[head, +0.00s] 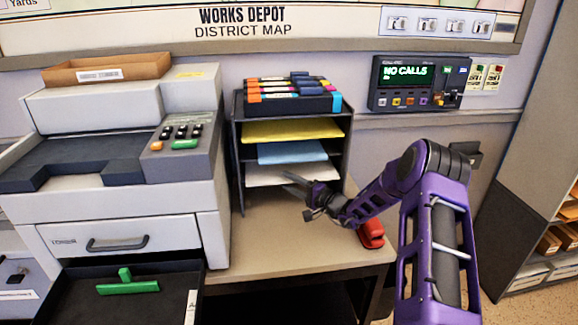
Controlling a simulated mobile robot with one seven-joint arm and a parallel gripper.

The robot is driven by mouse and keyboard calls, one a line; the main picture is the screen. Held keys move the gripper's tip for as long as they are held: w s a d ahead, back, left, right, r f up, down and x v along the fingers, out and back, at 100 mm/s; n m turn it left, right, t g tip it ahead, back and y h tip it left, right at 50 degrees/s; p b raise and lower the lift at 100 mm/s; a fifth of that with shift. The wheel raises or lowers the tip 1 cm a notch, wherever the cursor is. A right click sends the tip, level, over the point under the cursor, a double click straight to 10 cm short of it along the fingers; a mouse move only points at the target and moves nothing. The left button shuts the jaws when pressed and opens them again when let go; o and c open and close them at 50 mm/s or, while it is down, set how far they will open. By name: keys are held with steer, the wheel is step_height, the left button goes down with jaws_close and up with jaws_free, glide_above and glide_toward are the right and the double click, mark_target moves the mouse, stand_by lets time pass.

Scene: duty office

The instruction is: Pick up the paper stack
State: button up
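Paper stacks lie in a dark shelf organizer (238,150) on the desk: a yellow stack (292,129) on the upper shelf, a blue stack (291,152) below it, and a white stack (265,175) lowest. I cannot tell which one the task names. My gripper (300,198) is in front of the lowest shelf, at its right half, pointing left. Its fingers look spread apart, with nothing seen between them. One finger overlaps the white stack in the picture; whether it touches is unclear. The gripper partly hides the shelf's lower right.
A large printer (120,195) with an open drawer (75,300) stands close on the left. A red stapler-like object (370,234) lies near the desk's right edge. The desk (270,250) is clear in front.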

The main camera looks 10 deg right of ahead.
jaws_close()
stand_by(1.3)
